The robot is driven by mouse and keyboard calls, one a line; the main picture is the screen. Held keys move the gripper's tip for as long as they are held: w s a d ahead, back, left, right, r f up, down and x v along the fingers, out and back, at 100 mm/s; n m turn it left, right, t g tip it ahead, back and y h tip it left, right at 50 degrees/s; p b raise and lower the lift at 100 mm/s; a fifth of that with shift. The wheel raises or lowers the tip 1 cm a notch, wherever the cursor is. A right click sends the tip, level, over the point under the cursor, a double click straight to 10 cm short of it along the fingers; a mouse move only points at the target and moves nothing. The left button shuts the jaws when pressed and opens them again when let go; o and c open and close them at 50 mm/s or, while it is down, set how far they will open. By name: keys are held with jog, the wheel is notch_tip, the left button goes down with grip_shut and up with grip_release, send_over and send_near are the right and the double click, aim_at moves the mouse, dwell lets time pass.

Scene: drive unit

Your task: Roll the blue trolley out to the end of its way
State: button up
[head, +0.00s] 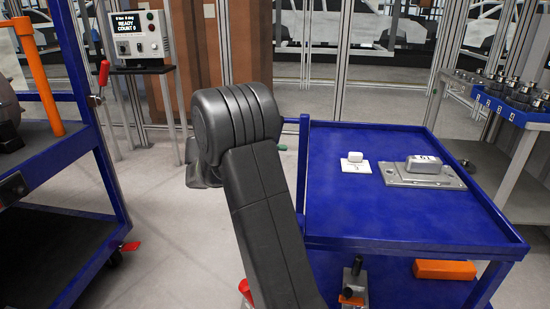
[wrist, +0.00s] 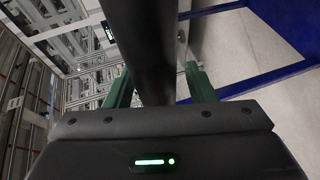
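The blue trolley (head: 360,215) stands at the right in the head view, with a flat blue top, a raised rim and a lower shelf. My gripper's tips are mostly hidden behind my arm in the head view; a bit of green shows beside the post. In the wrist view my gripper (wrist: 160,75) has its two green fingers wide apart, one on each side of a dark bar (wrist: 156,45). Narrow gaps show beside the bar. I cannot tell what the bar belongs to.
Another blue rack (head: 75,155) stands at left. A workbench (head: 500,165) stands close at right.

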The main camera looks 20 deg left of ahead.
jog(key=p+v, duration=0.2)
jog(key=v, duration=1.1)
jog(key=shift+a, duration=0.4)
jog(key=shift+s+r, duration=0.1)
jog(key=b+x, duration=0.2)
jog(key=x, duration=1.1)
jog(key=shift+s+d, duration=0.1)
jog(key=shift+s, duration=0.05)
jog(key=shift+w+d, duration=0.3)
jog(key=shift+d, duration=0.2)
